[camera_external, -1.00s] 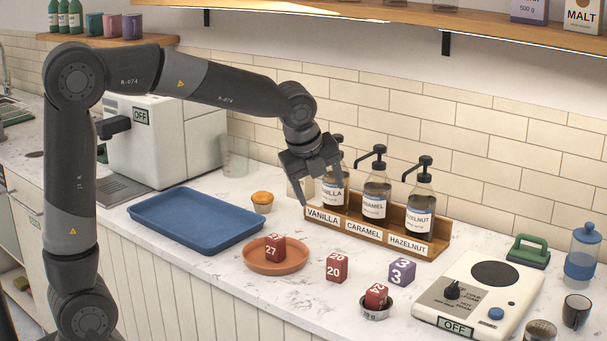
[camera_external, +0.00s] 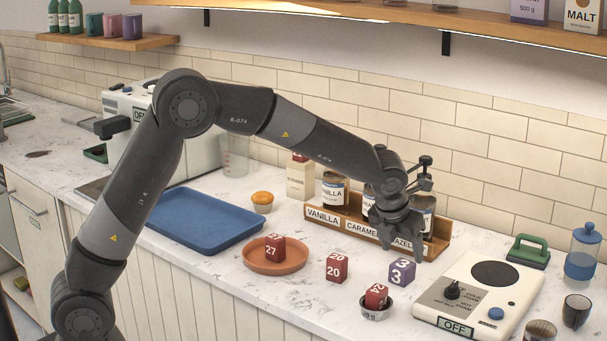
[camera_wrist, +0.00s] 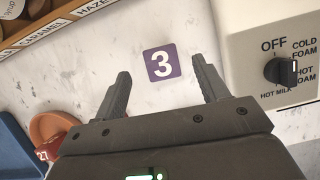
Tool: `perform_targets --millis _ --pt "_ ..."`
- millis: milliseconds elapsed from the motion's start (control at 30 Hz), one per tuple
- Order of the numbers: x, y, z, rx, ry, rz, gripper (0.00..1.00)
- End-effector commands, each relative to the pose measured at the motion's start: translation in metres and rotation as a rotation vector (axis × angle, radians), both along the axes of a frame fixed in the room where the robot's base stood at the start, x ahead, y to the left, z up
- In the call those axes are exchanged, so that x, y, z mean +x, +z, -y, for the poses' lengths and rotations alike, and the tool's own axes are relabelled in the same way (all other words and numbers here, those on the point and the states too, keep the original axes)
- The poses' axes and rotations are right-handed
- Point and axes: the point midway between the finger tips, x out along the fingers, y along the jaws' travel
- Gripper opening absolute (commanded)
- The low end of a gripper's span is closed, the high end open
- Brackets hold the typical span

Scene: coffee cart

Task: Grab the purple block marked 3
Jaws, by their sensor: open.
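The purple block marked 3 (camera_external: 402,271) stands on the marble counter, between a red block and the white hot plate machine. In the wrist view the purple block (camera_wrist: 162,63) shows its white 3 and lies between and beyond my fingertips. My gripper (camera_external: 402,252) is open and empty, above and a little behind the block in the outside view. In the wrist view both fingers (camera_wrist: 163,80) are spread wide, with the block apart from them.
A red block 20 (camera_external: 337,267) stands to the left, and another red block (camera_external: 376,296) sits in a small dark cup (camera_external: 375,312) in front. The syrup rack (camera_external: 345,226) is close behind my gripper. The white machine (camera_external: 470,300) stands to the right.

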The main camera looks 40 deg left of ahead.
Motion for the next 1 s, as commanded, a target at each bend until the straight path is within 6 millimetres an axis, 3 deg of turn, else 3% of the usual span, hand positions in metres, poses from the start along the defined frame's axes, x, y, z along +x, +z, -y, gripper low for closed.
perform_targets --millis 167,433,700,1000 --pt "0.002 -0.013 0.001 0.000 -0.001 -0.001 0.67" --pt "0.010 -0.051 0.002 0.000 0.000 0.000 0.67" --pt "0.013 -0.055 0.002 -0.001 0.001 0.001 0.67" --pt "0.013 -0.055 0.002 -0.001 0.001 0.001 0.43"
